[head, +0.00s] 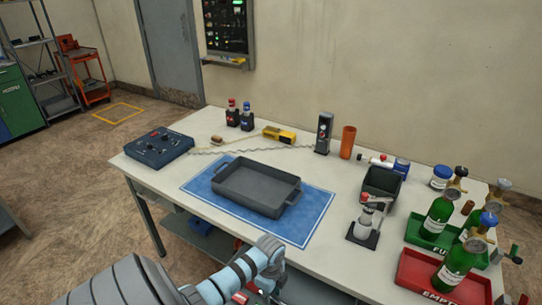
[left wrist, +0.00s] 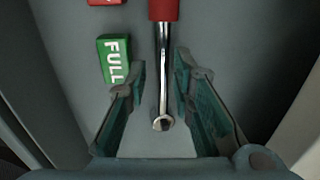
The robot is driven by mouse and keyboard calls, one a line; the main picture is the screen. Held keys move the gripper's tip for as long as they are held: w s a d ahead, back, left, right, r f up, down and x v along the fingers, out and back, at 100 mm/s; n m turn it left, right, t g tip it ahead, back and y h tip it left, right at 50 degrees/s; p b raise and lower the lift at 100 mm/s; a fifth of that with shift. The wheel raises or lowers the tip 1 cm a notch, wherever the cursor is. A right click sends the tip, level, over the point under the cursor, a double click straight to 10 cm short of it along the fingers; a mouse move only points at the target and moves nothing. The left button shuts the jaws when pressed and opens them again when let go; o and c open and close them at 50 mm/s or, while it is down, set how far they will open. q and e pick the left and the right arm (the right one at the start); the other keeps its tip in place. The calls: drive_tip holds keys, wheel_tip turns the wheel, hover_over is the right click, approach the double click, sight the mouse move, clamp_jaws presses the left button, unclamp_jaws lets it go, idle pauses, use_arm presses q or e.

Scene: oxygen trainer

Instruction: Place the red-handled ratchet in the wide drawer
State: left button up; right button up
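The red-handled ratchet (left wrist: 163,70) shows in the left wrist view, its red handle cut off at the top edge and its chrome shaft and round head pointing toward me. It is over a grey, walled floor (left wrist: 75,75) that looks like a drawer's inside; I cannot tell whether it touches the floor. My left gripper (left wrist: 160,78) is open, its fingers on either side of the shaft with gaps on both sides. In the head view my left gripper (head: 274,281) is low at the table's front edge, partly cut off. My right gripper is not in view.
A green FULL block (left wrist: 115,62) lies left of the shaft, close to the left finger, with a red block (left wrist: 104,2) beyond. The white table (head: 345,260) bears a grey tray (head: 243,197) on a blue mat (head: 312,213), a control box (head: 157,147) and green bottles (head: 436,218).

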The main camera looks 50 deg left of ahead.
use_arm(q)
wheel_tip(320, 180, up, 10)
drive_tip(key=p, duration=0.2)
drive_tip(key=shift+p, duration=0.3)
drive_tip(key=shift+d, duration=0.1)
